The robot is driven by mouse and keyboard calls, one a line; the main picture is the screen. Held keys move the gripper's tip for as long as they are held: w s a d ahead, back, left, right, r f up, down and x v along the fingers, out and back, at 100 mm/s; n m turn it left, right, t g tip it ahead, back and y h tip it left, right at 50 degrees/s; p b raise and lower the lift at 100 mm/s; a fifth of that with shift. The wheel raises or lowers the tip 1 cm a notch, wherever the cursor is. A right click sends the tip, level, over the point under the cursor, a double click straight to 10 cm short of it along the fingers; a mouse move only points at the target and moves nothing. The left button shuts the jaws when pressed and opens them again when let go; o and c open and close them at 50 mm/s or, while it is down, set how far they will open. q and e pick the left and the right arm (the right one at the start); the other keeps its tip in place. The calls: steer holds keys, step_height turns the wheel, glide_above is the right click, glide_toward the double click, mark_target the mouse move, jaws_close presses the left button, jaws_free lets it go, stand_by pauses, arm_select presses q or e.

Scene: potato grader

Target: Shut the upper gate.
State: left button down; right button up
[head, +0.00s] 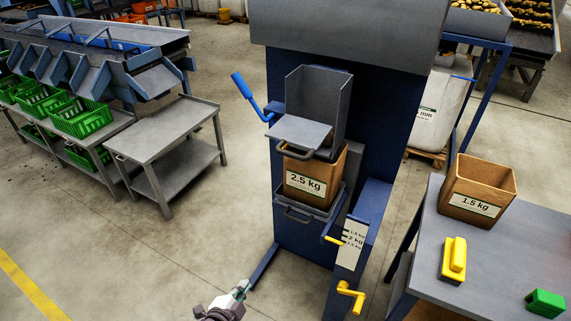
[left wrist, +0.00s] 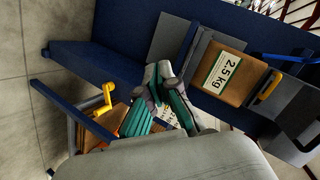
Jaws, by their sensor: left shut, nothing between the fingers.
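The upper gate (head: 300,133) is a grey plate sticking out nearly level from the front of the open-topped grey chute (head: 325,95). A handle (head: 297,153) hangs at its front edge. It also shows at the right of the left wrist view as a dark plate (left wrist: 299,121) beside a yellow handle (left wrist: 268,86). My left gripper (head: 241,290) is low in front of the machine, below and left of the gate, well apart from it. Its fingers (left wrist: 160,75) are together and empty. My right gripper is not in view.
A brown box marked 2.5 kg (head: 311,183) stands below the gate, above a lower handle (head: 299,216). A blue lever (head: 245,90) is at the left. Yellow cranks (head: 350,297) stick out at lower right. The right table (head: 420,240) holds a 1.5 kg box (head: 478,190).

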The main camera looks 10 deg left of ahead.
arm_select(q)
steer(key=w+d+r+m+t+h, duration=0.1)
steer(key=w+d+r+m+t, duration=0.1)
steer(key=r, duration=0.7)
steer(key=w+d+r+m+t+h, duration=0.1)
steer(key=w+r+m+t, duration=0.15)
steer(key=r, duration=0.65)
steer(key=m+t+h, duration=0.2)
steer(key=m, duration=0.2)
glide_toward(290, 156)
steer(key=shift+n, duration=0.25)
steer(key=p+x, duration=0.4)
steer(key=x, duration=0.2)
steer(key=shift+w, duration=0.25)
steer(key=shift+w+d+p, duration=0.2)
steer(key=shift+w+p, duration=0.1)
steer(key=shift+w, duration=0.1)
